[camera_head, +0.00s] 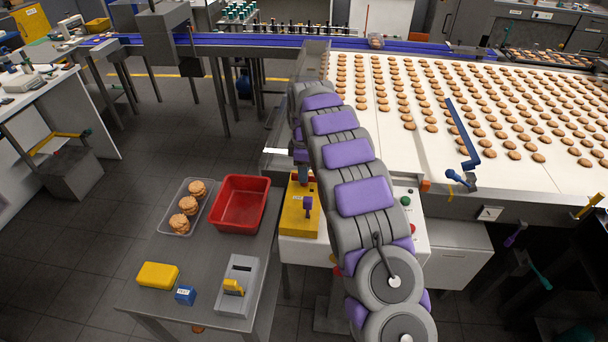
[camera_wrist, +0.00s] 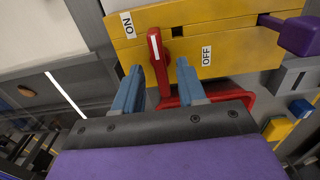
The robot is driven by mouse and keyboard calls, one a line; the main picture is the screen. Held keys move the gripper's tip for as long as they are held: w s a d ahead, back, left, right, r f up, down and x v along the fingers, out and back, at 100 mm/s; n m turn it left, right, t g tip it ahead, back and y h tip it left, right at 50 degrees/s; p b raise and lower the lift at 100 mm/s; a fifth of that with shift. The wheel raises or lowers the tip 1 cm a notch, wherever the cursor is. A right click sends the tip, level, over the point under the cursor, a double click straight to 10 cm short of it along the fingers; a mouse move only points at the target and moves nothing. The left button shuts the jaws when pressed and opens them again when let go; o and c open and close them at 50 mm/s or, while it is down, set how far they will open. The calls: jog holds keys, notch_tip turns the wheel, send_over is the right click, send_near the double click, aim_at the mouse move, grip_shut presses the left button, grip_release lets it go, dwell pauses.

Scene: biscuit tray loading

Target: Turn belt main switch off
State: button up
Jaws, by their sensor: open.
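The yellow switch box (camera_wrist: 235,32) fills the upper part of the wrist view, with an ON label (camera_wrist: 129,25) on the left and an OFF label (camera_wrist: 206,55) on the right. A red switch lever (camera_wrist: 159,62) with a white stripe stands between the labels, closer to ON. My gripper (camera_wrist: 157,75) is open, its two blue fingers one on each side of the lever's lower part. I cannot tell whether either finger touches it. In the head view the yellow box (camera_head: 292,222) is beside my arm, which hides the lever and most of my gripper.
A purple handle (camera_wrist: 298,35) sticks out from the box. A grey table at the left bears a red tray (camera_head: 266,197), a clear tray of biscuits (camera_head: 170,221), a yellow block (camera_head: 158,274) and a small blue box (camera_head: 185,295). The biscuit-covered belt (camera_head: 400,160) lies behind and right.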

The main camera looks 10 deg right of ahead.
jog(key=shift+f, duration=0.65)
jog(key=shift+c, duration=0.2)
grip_shut()
